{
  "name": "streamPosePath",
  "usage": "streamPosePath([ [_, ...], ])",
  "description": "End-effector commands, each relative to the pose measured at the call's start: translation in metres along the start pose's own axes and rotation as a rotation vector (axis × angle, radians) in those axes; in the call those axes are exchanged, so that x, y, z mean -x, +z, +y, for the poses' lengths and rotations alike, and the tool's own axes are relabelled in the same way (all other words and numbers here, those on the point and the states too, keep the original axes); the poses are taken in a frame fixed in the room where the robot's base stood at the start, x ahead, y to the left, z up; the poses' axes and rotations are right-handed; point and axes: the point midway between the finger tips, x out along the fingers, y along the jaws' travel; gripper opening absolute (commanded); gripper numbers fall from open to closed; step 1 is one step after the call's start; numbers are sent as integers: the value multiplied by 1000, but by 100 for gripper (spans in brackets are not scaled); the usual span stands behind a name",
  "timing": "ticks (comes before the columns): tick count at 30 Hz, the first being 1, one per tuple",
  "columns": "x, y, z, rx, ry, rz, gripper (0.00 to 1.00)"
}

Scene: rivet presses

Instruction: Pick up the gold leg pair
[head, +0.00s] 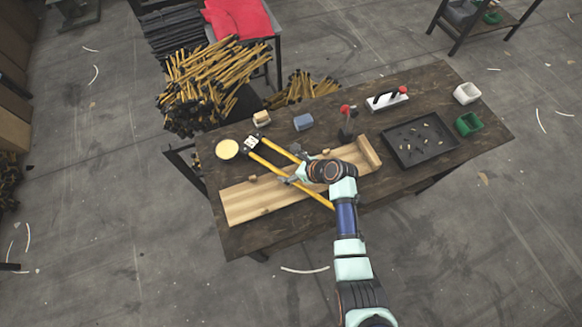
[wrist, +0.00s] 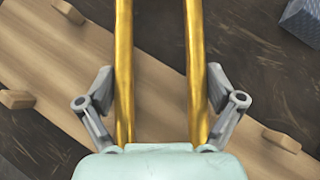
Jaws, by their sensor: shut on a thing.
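The gold leg pair (head: 268,163) is two long gold bars joined by a dark fitting with a pale face at the upper left end. It lies slantwise across the wooden fixture board (head: 245,205) in the head view. In the wrist view its two bars (wrist: 124,60) run side by side up the picture. My gripper (head: 297,172) is shut on the pair, one grey finger at the outer side of each bar; the fingers also show in the wrist view (wrist: 160,92). My arm hides part of the pair. I cannot tell whether it touches the board.
The dark workbench (head: 300,228) holds a yellow disc (head: 227,149), a blue block (head: 303,122), a red-knobbed press (head: 345,125), a black tray (head: 402,152) with small rivets, and white and green bins (head: 468,124). A heap of gold legs (head: 205,85) lies behind. Small wooden blocks stick up from the board.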

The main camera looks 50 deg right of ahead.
Motion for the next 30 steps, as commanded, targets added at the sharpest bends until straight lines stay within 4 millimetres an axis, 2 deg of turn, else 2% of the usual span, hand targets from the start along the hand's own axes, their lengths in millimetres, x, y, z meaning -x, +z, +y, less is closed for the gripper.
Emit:
streamPosePath([
  [8, 36, 38, -1, 4, -3, -5, 38],
  [15, 91, 92, -1, 5, -4, -5, 38],
  [21, 126, 127, -1, 4, -4, -4, 38],
  [25, 137, 137, 0, 2, -2, -3, 38],
  [30, 140, 140, 0, 1, -1, -1, 38],
])
